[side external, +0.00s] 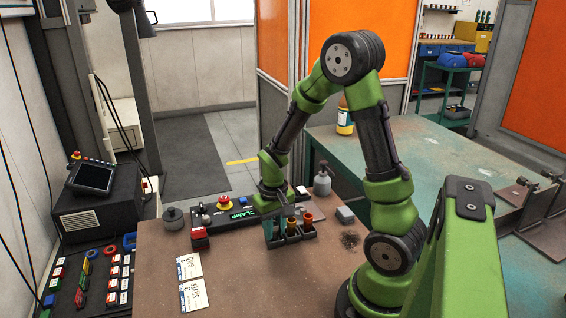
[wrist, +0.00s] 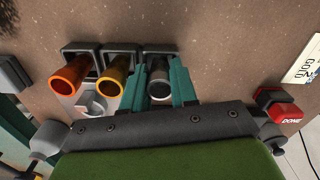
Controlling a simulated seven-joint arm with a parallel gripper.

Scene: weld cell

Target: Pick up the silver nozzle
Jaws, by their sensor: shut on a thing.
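My gripper (wrist: 160,80) points down with its two teal fingers closed on either side of the silver nozzle (wrist: 160,88). The nozzle is upright, at its square black socket in the holder (wrist: 158,50); I cannot tell whether it is lifted. An orange-copper nozzle (wrist: 70,76) and a gold nozzle (wrist: 112,80) stand to its left in the wrist view. In the side view my gripper (side external: 273,229) is at the left end of the black holder (side external: 292,240), beside the other two nozzles. The silver nozzle is mostly hidden there by the fingers.
A clamp panel with a red button (side external: 224,202) lies behind the holder. A grey bottle (side external: 322,180) and a grey block (side external: 345,215) stand to the right. Printed cards (side external: 189,266) lie at the left front. A red DONE button (wrist: 284,113) sits right in the wrist view.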

